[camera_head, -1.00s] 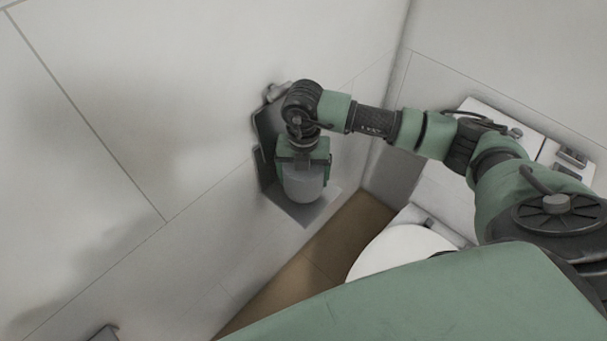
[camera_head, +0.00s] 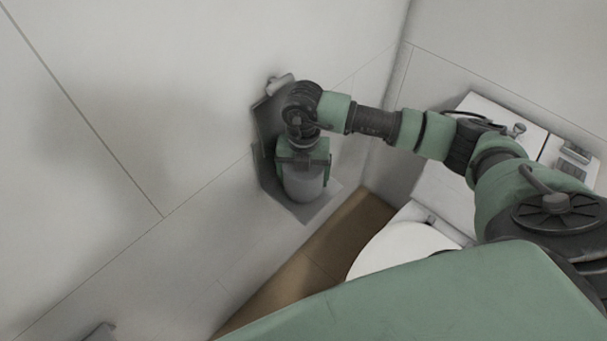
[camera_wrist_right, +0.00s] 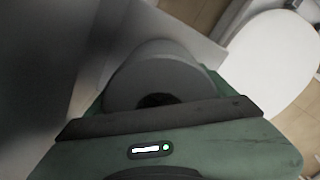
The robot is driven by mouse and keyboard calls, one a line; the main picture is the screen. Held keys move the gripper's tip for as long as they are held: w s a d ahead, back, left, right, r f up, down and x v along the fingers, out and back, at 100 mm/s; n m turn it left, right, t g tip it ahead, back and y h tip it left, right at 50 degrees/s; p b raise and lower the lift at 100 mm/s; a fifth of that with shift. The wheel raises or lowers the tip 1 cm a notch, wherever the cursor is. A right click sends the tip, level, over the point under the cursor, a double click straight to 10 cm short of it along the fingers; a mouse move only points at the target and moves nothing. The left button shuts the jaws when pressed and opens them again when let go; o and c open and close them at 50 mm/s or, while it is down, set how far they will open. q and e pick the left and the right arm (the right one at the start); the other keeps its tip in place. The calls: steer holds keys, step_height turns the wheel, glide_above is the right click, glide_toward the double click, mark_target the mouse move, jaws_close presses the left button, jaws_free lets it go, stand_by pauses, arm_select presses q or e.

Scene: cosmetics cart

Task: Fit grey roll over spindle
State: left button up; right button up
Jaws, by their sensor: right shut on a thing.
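The grey roll (camera_head: 303,187) is in my right gripper (camera_head: 303,168), close in front of the wall holder. The gripper points down and is shut on the roll. The roll also shows in the right wrist view (camera_wrist_right: 165,68), where part of its dark core hole is visible above the gripper's dark edge (camera_wrist_right: 160,118). The dark grey holder (camera_head: 268,118) has a back plate on the wall and a flat lower part beneath the roll. I cannot make out the spindle; the roll and gripper cover that area. My left gripper is not in view.
A white toilet (camera_head: 400,248) stands right of the holder, with its tank behind my right arm. The tiled wall (camera_head: 120,100) left of the holder is clear. A small grey fixture (camera_head: 101,333) shows at the bottom left edge.

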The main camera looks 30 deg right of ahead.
steer(key=shift+f, duration=0.35)
steer(key=o, duration=1.3)
steer(key=shift+r, duration=0.15)
step_height(320, 180, up, 8)
steer(key=shift+f+b, duration=0.15)
steer(key=shift+b, duration=0.2)
steer(key=shift+s+f, duration=0.1)
